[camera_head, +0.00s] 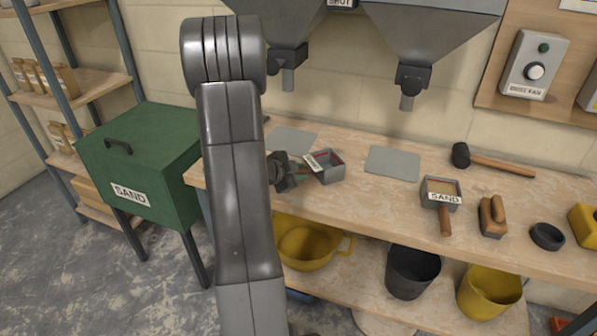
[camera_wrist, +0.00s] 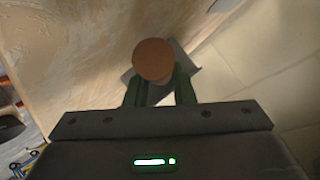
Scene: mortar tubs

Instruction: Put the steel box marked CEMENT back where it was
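A small steel box (camera_head: 331,173) with a reddish inside and a white label is at the left part of the bench, between two grey plates. Its label is too small to read; the other steel box reads SAND. My gripper (camera_head: 300,171) is at its left side, with the fingers around its handle. In the wrist view, the round brown end of the handle (camera_wrist: 153,59) sits between my green fingers (camera_wrist: 160,92), which look closed on it. A grey surface shows behind the handle. I cannot tell whether the box touches the bench or is held just above it.
Grey plates (camera_head: 393,163) (camera_head: 291,140) lie under the hopper spouts. The SAND box (camera_head: 441,188), a wooden float (camera_head: 492,217), a mallet (camera_head: 490,162) and a black ring (camera_head: 547,236) are on the right. A green SAND bin (camera_head: 145,160) stands left. Buckets (camera_head: 412,272) stand below.

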